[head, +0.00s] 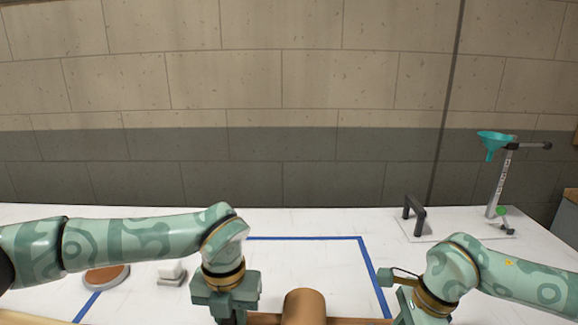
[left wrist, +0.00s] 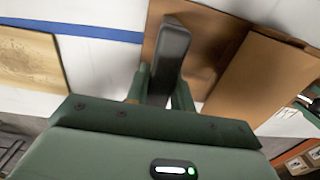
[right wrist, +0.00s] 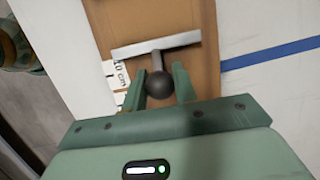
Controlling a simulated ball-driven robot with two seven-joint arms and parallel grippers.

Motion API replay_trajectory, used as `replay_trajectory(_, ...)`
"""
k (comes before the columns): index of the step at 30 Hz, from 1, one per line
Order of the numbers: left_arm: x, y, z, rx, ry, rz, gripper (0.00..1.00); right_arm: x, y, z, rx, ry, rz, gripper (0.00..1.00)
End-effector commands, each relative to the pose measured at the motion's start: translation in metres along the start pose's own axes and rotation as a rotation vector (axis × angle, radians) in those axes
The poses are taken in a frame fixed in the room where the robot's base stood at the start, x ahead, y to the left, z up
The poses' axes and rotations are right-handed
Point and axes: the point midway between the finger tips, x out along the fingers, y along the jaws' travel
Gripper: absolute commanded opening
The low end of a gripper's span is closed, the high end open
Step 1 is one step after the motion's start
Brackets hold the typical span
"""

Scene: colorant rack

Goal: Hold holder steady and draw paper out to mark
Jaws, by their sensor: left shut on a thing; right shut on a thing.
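The holder shows in the head view as a brown paper roll (head: 304,307) at the bottom edge, cut off by the frame. In the left wrist view, my left gripper (left wrist: 160,85) is shut on the holder's dark upright handle (left wrist: 173,50), beside the brown paper roll (left wrist: 262,70). In the right wrist view, my right gripper (right wrist: 159,80) is shut on a round black knob (right wrist: 160,85). The knob joins a grey bar (right wrist: 155,45) lying across the brown paper (right wrist: 150,15). A white label (right wrist: 120,75) ending in "0 cm" is partly hidden by a finger.
Blue tape (head: 305,238) outlines an area on the white table (head: 330,218). An orange-brown disc (head: 106,277) and a small white block (head: 172,270) are at left. A black handle (head: 414,214) and a teal funnel (head: 494,141) on a stand are at right.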

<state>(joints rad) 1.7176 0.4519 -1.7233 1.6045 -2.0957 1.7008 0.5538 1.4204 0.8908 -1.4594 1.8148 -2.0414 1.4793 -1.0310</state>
Motion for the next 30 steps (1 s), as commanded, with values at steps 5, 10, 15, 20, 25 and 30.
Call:
replay_trajectory(5, 0.002, 0.002, 0.0, -0.003, 0.003, 0.003, 0.0, -0.002, -0.001, -0.007, 0.003, 0.002, -0.002, 0.01)
replay_trajectory(10, 0.002, 0.002, 0.0, -0.003, 0.003, 0.003, 0.0, -0.002, -0.001, -0.007, 0.003, 0.002, -0.002, 0.01)
replay_trajectory(15, 0.001, 0.002, 0.0, -0.003, 0.003, 0.003, 0.0, -0.003, -0.001, -0.009, 0.004, 0.002, -0.002, 0.01)
replay_trajectory(20, 0.001, 0.002, 0.0, -0.003, 0.003, 0.003, 0.0, -0.005, -0.001, -0.016, 0.005, 0.002, -0.001, 0.01)
replay_trajectory(25, 0.002, 0.002, 0.0, -0.003, 0.003, 0.003, 0.0, -0.007, -0.001, -0.025, 0.005, 0.002, -0.002, 0.01)
replay_trajectory(30, 0.002, 0.002, 0.0, -0.003, 0.003, 0.003, 0.0, -0.008, -0.001, -0.025, 0.004, 0.002, -0.001, 0.01)
